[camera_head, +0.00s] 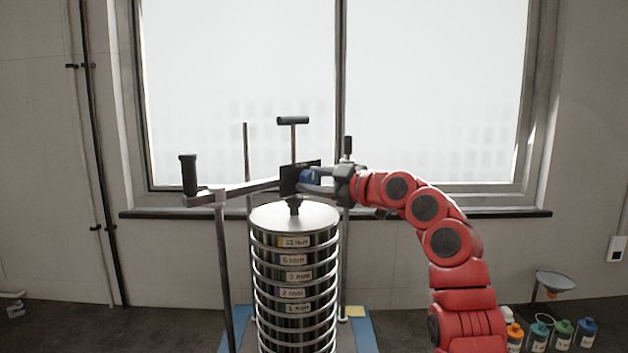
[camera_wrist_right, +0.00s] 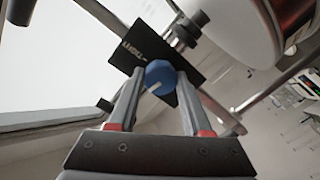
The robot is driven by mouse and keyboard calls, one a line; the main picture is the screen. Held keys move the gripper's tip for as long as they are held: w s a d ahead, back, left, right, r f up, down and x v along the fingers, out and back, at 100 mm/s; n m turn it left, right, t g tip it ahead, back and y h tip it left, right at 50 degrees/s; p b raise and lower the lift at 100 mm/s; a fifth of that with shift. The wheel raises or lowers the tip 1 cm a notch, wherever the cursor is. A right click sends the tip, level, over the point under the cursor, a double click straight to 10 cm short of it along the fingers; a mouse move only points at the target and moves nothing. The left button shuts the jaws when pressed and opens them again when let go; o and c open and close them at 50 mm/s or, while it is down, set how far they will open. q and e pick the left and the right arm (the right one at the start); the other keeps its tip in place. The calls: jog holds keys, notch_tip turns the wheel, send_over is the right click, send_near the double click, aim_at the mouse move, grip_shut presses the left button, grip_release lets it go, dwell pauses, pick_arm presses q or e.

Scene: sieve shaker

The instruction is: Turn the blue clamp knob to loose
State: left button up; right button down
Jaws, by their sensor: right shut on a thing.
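The blue clamp knob (camera_wrist_right: 160,76) sits on a black plate (camera_wrist_right: 132,48) with white lettering, part of which is hidden. A pale mark shows on the knob's face. My right gripper (camera_wrist_right: 158,88) is shut on the knob, one finger on each side. In the head view the right gripper (camera_head: 326,181) reaches in from the right at the crossbar, and a little blue of the knob (camera_head: 308,177) shows between the fingers. The black plate (camera_head: 288,181) is just left of it. My left gripper is not in view.
Below the crossbar (camera_head: 250,187) stands a stack of labelled sieves (camera_head: 295,270) with a round lid (camera_head: 294,215). A black T-handle (camera_head: 293,120) rises above, and a black upright handle (camera_head: 189,175) stands at left. Bottles (camera_head: 586,332) and a funnel (camera_head: 555,281) are at lower right.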

jog(key=shift+n, duration=0.8)
jog(key=shift+c, duration=1.7)
grip_release()
jog(key=shift+s+d, duration=0.25)
jog(key=b+v, duration=0.5)
jog(key=v, duration=1.1)
jog(key=shift+s+d, duration=0.2)
jog(key=shift+s, duration=0.05)
